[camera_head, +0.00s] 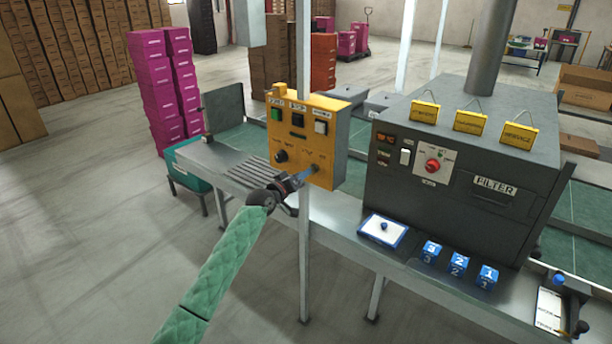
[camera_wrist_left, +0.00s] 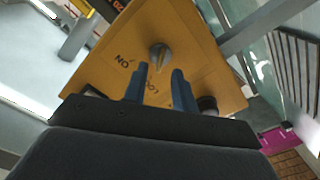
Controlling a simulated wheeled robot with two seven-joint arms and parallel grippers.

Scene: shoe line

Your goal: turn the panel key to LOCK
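The yellow panel (camera_head: 336,134) hangs on a post in the middle of the head view. In the left wrist view, its face (camera_wrist_left: 196,45) carries a round grey key (camera_wrist_left: 160,55) with printed ON and partly hidden LOCK marks. My left gripper (camera_head: 311,171) is at the lower right of the panel's face. In the wrist view, its two blue fingers (camera_wrist_left: 158,76) stand apart, with the key just beyond and between the tips. Contact cannot be made out. In the head view the gripper hides most of the key. My right gripper is not in view.
A black knob (camera_head: 281,156) sits left of my gripper on the panel, below green, black and white buttons. A dark filter machine (camera_head: 466,150) stands to the right. Blue numbered blocks (camera_head: 458,262) and a white tray (camera_head: 370,234) are on the bench in front.

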